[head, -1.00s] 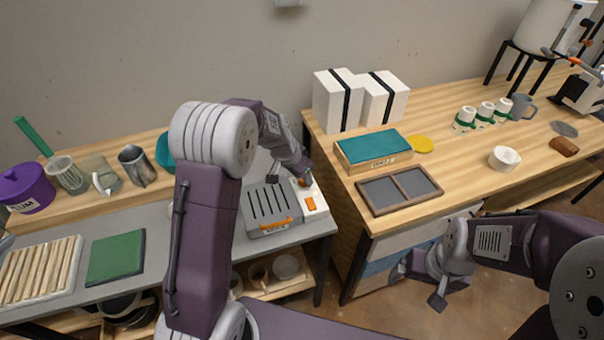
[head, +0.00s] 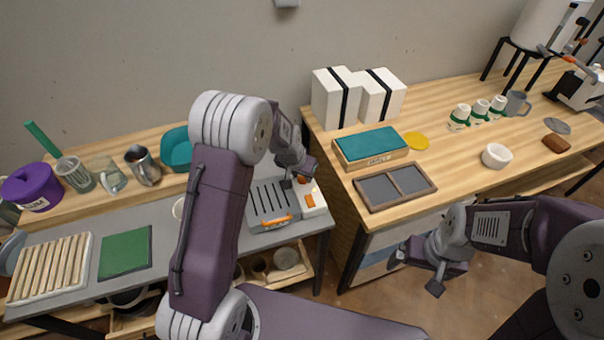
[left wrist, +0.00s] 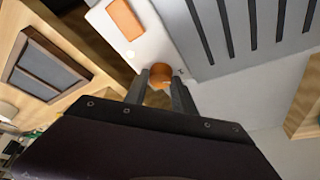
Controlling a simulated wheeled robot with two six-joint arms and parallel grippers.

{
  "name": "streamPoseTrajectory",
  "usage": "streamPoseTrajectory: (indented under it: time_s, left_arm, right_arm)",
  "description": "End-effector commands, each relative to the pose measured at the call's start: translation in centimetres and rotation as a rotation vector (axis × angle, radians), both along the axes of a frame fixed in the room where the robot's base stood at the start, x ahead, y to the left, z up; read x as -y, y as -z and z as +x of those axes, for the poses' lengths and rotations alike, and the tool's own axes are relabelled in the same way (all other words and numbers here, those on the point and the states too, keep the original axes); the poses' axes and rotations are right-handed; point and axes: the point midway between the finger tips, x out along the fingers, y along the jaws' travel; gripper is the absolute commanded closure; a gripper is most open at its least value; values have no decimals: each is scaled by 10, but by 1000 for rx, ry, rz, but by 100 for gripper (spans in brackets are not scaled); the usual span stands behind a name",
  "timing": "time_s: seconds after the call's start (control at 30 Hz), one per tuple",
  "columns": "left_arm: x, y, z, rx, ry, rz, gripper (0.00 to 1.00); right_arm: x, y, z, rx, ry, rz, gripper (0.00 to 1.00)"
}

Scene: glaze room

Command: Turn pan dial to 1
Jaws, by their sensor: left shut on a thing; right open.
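The pan dial is a round orange knob (left wrist: 160,73) on a white control panel (left wrist: 143,38) beside a grey slotted pan unit (left wrist: 215,65). In the left wrist view, my left gripper (left wrist: 161,82) has its two dark fingers on either side of the knob, shut on it. In the head view, my left gripper (head: 295,181) is at the far end of the white panel (head: 318,211) and mostly hides the dial. No dial markings can be read. My right gripper (head: 415,274) is open and empty, low in front of the right-hand bench.
An orange switch (head: 309,201) is on the panel near the dial. An orange handle (head: 278,222) is at the pan unit's front. The wooden bench (head: 455,173) stands close on the right, with a framed grey tray (head: 397,187) near its edge. A green mat (head: 125,252) lies left.

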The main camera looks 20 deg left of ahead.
Motion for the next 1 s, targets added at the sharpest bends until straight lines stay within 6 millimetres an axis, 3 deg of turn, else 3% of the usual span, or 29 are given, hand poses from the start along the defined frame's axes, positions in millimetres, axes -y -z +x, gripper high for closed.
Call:
streamPoseTrajectory:
  time_s: [0.07, 0.1, 0.17, 0.53, 0.8, 1.0]
  left_arm:
    - [0, 0, 0, 0, -1, 0, 100]
    - [0, 0, 0, 0, -1, 0, 66]
    - [0, 0, 0, -1, -1, 0, 49]
    - [0, -6, -2, 1, 0, 0, 48]
    - [-4, -59, -22, 5, -1, -1, 48]
    - [-6, -82, -33, 1, 0, 0, 48]
  right_arm:
    - [0, 0, 0, 0, 0, 0, 8]
    - [0, 0, 0, 0, 0, 0, 8]
    - [0, 0, 0, 0, 0, 0, 8]
    - [0, 0, 0, 0, 0, 0, 8]
    - [0, -4, 0, 0, 0, 0, 8]
    - [0, -5, 0, 0, 0, 0, 8]
